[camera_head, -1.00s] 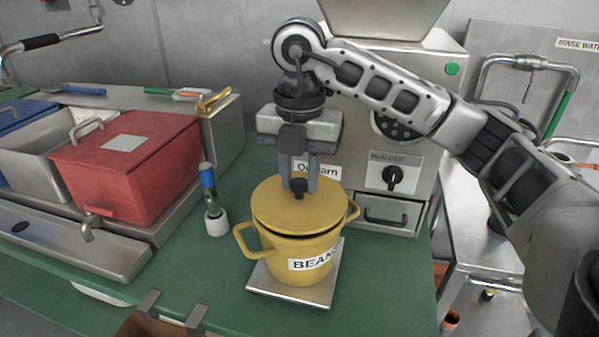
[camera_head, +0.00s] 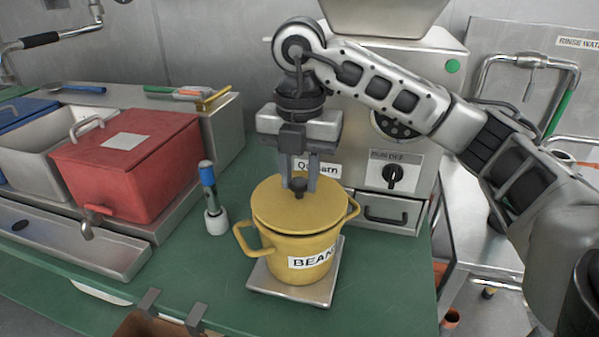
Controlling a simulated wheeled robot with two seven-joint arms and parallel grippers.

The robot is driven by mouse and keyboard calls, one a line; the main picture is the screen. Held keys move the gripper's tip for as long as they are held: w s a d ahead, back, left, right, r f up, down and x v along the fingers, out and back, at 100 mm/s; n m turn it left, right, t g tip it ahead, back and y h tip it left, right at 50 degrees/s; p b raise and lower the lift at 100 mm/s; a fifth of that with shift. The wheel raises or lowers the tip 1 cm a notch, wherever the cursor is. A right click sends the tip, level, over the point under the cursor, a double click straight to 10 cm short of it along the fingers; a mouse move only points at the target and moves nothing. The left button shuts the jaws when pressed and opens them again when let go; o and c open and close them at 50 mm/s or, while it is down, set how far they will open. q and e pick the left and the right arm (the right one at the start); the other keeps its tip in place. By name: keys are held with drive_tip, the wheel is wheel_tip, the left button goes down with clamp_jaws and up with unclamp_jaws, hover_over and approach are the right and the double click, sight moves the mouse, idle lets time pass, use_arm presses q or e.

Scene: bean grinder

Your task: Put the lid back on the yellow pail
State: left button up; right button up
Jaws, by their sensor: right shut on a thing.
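The yellow pail (camera_head: 283,267) has two side handles and a white label reading "BEAN", partly cut off by its curve. It stands upright on a flat metal plate (camera_head: 315,294) on the green counter. The yellow lid (camera_head: 318,210) lies on the pail's top and looks level, covering the opening. My right gripper (camera_head: 299,188) points straight down over the lid and is shut on its dark knob. My left gripper is not in view.
A grinder with a knob panel (camera_head: 393,172) and drawer stands right behind the pail. A blue-capped brush in a white holder (camera_head: 215,222) stands to the left. A red lidded bin (camera_head: 130,165) is farther left. The green counter (camera_head: 385,285) is clear at front right.

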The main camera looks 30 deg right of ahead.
idle(0.3)
drive_tip(key=o, duration=1.6)
drive_tip(key=shift+c, duration=0.2)
drive_tip(key=shift+r, duration=0.1)
drive_tip(key=shift+r+p, duration=3)
drive_tip(key=shift+r, duration=0.45)
clamp_jaws()
